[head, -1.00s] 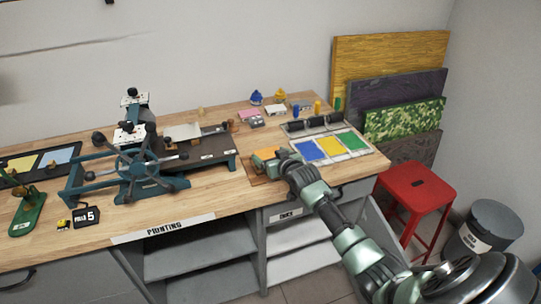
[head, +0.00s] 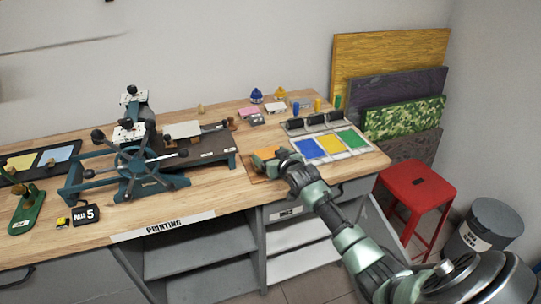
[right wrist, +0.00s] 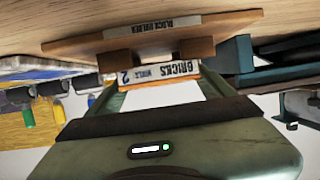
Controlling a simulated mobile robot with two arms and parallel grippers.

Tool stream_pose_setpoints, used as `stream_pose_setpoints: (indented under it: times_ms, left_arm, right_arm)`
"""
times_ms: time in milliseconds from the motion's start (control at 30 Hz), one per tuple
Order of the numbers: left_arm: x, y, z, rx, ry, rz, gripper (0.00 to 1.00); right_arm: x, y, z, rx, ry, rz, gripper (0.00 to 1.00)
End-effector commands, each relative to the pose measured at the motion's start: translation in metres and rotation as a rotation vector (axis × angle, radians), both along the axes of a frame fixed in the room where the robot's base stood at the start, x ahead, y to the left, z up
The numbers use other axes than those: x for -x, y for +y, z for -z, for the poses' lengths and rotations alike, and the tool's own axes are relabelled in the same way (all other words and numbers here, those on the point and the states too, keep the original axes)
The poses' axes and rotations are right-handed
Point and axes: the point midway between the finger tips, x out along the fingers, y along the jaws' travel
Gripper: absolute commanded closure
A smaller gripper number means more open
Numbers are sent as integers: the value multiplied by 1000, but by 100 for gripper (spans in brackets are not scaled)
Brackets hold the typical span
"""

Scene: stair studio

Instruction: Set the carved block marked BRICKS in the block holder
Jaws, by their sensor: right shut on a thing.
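The carved block marked BRICKS (right wrist: 160,74) is between the fingers of my right gripper (right wrist: 160,90), which is shut on it. In the head view the block's orange top (head: 266,152) shows just left of my right gripper (head: 282,160). The block holder (right wrist: 152,28) is a wooden board with its name on the edge and two brown raised pieces; the wrist view shows it upside down. The block is lined up with these pieces, close against them. I cannot tell whether it is seated. In the head view the holder (head: 256,172) lies partly under block and gripper. My left gripper is out of view.
A teal press (head: 135,165) stands left of the holder. A tray with blue, yellow and green panels (head: 331,147) lies just right of my gripper. Small bottles and blocks stand behind. A red stool (head: 416,185) stands beyond the bench's right end.

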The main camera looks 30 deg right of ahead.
Motion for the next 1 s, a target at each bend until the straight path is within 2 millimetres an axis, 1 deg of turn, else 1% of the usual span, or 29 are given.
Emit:
stream_pose_setpoints:
  times_ms: [667, 1000]
  left_arm:
    - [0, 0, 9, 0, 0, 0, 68]
    - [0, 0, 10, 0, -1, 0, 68]
  right_arm:
    - [0, 0, 14, 0, 0, 0, 60]
    - [1, 1, 19, -1, 6, 0, 60]
